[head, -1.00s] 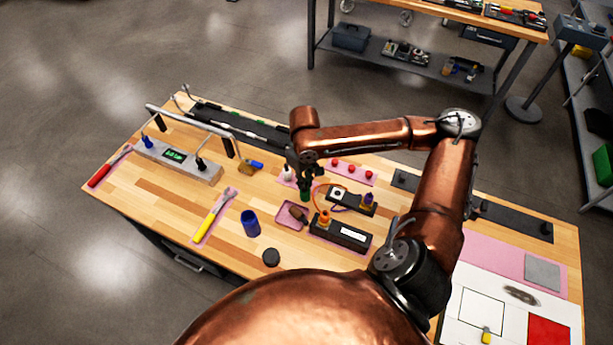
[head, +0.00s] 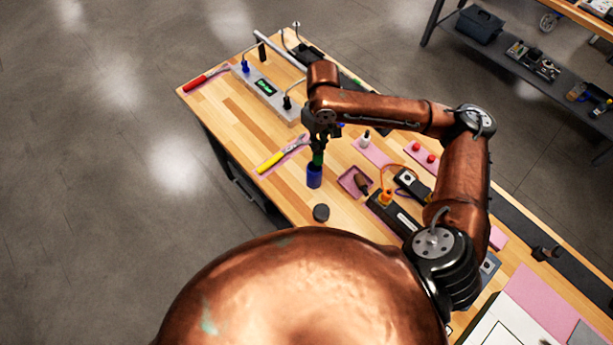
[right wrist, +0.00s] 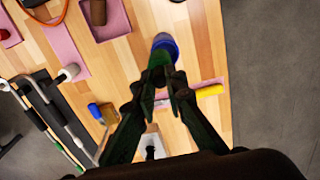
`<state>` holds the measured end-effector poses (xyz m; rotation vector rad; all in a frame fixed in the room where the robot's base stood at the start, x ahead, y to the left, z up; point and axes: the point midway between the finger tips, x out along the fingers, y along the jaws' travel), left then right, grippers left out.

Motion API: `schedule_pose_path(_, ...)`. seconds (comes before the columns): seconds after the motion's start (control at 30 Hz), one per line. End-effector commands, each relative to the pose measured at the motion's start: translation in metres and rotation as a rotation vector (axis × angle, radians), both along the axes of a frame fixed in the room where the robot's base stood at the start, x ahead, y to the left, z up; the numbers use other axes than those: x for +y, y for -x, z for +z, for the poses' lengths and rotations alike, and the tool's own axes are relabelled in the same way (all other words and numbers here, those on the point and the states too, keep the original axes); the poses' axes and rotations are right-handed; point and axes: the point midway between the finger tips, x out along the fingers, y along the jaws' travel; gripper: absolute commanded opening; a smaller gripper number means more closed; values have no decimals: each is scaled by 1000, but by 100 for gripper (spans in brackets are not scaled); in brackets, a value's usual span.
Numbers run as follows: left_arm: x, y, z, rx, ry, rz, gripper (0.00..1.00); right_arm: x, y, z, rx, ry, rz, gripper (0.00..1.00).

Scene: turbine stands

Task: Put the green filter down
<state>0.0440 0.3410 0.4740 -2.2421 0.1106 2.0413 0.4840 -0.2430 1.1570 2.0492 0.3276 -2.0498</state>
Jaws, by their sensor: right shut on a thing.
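My right gripper (head: 319,146) is shut on the green filter (head: 318,158) and points down over the blue cup (head: 314,177). The filter is a small green cylinder, lined up with the cup's mouth; I cannot tell whether its lower end is inside. In the right wrist view the gripper's fingers (right wrist: 166,84) close in front of the blue cup (right wrist: 165,43), and they hide much of the filter. The cup stands upright on the wooden table. My left gripper is not in view.
A black round cap (head: 321,212) lies in front of the cup. A grey box with a green display (head: 267,88) stands farther back.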

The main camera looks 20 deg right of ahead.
Motion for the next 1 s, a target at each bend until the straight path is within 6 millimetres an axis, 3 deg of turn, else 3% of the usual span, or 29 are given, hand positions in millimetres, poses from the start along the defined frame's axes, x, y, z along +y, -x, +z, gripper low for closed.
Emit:
schedule_pose_path(0.13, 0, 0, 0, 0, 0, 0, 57, 6, -1, -8, 3, 1, 13, 0)
schedule_pose_path(0.73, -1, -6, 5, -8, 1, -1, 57, 7, -1, -91, 2, 1, 15, 0)
schedule_pose_path(1.0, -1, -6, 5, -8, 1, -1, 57, 6, -2, -98, -1, 1, 15, 0)
